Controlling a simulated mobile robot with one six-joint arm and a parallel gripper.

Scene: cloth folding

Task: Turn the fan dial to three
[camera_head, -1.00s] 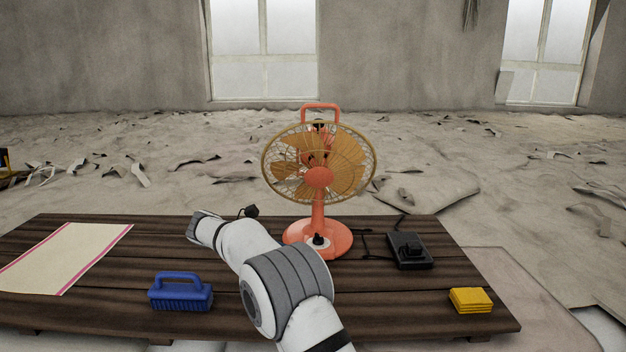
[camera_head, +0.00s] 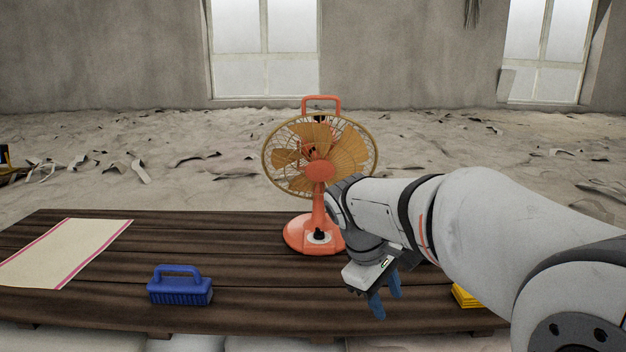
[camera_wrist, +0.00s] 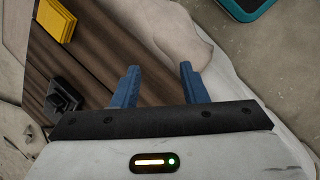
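An orange fan (camera_head: 318,170) with a round wire cage stands upright on the dark wooden platform. Its dark dial (camera_head: 320,236) sits on a pale plate on the front of the base. My gripper (camera_head: 384,304) is in front and to the right of the fan base, above the platform, with its blue fingers pointing down. In the wrist view my gripper (camera_wrist: 158,72) has its two fingers apart with nothing between them. The fan is not in the wrist view.
The wooden platform (camera_head: 240,300) holds a blue brush (camera_head: 180,288) and a cream cloth (camera_head: 65,250) at left. Yellow sponges (camera_wrist: 55,18) and a black device (camera_wrist: 64,98) show in the wrist view. My arm covers much of the platform's right side.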

